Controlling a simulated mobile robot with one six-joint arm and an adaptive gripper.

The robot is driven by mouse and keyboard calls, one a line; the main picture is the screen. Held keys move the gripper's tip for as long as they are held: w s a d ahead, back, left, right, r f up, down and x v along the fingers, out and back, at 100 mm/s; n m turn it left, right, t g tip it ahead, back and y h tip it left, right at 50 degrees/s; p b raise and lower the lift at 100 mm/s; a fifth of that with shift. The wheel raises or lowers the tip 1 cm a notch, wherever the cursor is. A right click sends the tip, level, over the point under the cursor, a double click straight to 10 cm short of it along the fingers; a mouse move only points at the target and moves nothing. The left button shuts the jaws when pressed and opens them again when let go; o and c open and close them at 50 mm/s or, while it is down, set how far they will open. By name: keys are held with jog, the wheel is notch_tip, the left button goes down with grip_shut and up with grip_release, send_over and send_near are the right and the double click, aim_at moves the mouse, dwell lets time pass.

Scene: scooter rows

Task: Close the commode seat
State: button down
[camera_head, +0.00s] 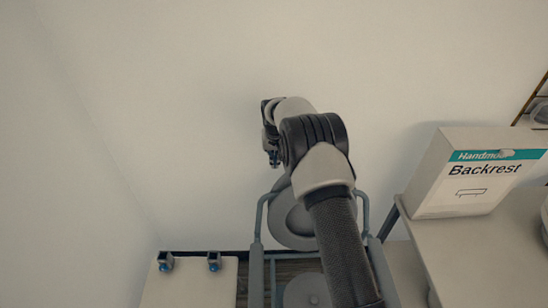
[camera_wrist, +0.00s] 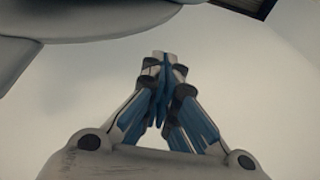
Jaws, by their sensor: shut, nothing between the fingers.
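The commode is a blue-grey tube frame (camera_head: 257,270) in the lower middle of the head view. Its grey oval seat (camera_head: 293,222) stands raised at the back, partly hidden by my arm. A round grey part (camera_head: 304,292) shows low between the frame's sides. My gripper (camera_head: 275,160) is above and slightly left of the raised seat's top, near the wall. In the wrist view my gripper (camera_wrist: 163,62) is shut and empty, its fingertips together. A large grey rounded surface (camera_wrist: 95,18), probably the seat, fills the upper left there, apart from the fingertips.
A white Backrest box (camera_head: 473,180) stands on a light table (camera_head: 490,245) at the right. A pale surface (camera_head: 190,285) with two small blue-and-grey fittings (camera_head: 166,261) is at the lower left. The plain wall (camera_head: 190,120) behind is clear.

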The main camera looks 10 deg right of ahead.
jog(key=shift+s+a+f+b, duration=0.1)
jog(key=shift+s+f+b, duration=0.15)
jog(key=shift+s+f, duration=0.35)
jog(key=shift+s+a+f+b, duration=0.15)
jog(key=shift+s+f+b, duration=0.2)
jog(key=shift+f, duration=0.4)
jog(key=shift+s+a+f+b, duration=0.1)
jog(key=shift+s+f+b, duration=0.1)
jog(key=shift+s+f, duration=0.4)
jog(key=shift+w+f, duration=0.1)
jog(key=shift+w, duration=0.05)
jog(key=shift+d, duration=0.15)
